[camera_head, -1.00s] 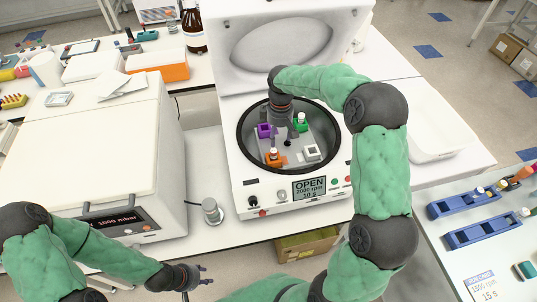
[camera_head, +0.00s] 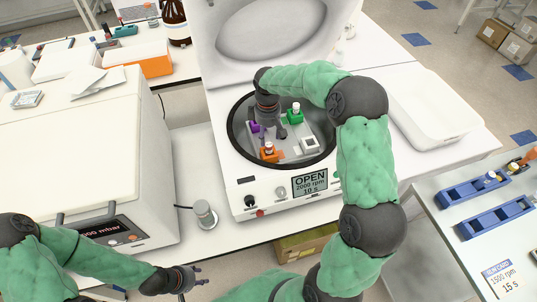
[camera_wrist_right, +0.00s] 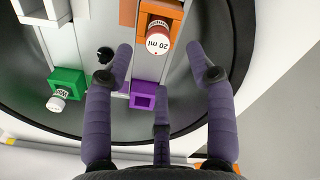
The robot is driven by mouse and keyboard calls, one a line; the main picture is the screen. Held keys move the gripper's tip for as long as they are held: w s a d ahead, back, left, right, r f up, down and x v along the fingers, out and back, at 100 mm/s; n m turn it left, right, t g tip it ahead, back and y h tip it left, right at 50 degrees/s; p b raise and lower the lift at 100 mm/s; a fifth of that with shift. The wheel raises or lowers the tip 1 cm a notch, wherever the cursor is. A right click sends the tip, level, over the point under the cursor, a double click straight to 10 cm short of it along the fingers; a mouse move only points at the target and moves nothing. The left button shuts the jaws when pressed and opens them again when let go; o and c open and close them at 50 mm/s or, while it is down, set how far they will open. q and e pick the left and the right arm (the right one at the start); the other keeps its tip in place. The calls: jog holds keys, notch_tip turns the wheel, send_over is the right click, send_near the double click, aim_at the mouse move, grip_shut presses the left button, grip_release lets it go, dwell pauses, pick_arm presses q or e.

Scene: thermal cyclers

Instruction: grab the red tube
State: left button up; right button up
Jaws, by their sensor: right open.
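The red tube (camera_wrist_right: 158,36), with a white cap marked 20 ml, sits in an orange holder (camera_wrist_right: 160,12) at the top of the right wrist view. In the head view its white cap (camera_head: 268,146) shows in the orange holder at the front of the open centrifuge's rotor. My right gripper (camera_wrist_right: 160,62) is open and empty, its fingers spread below the tube cap in the wrist view, apart from it. In the head view the right gripper (camera_head: 270,130) reaches down into the bowl behind the orange holder. My left gripper (camera_head: 197,276) is open and empty at the bottom, away from the centrifuge.
The raised lid (camera_head: 270,30) stands behind. A white box machine (camera_head: 70,150) is at left.

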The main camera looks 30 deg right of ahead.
aim_at(269, 144)
notch_tip(269, 144, down, 2)
jog(key=shift+f, duration=0.1)
jog(key=shift+s+f+b, duration=0.1)
jog(key=shift+f+b, duration=0.25)
jog(key=shift+f, duration=0.1)
notch_tip(269, 144, down, 4)
jog(key=shift+d+f+b, duration=0.1)
jog(key=shift+d+b, duration=0.05)
jog(key=shift+b, duration=0.4)
jog(key=shift+s, duration=0.1)
jog(key=c, duration=1.1)
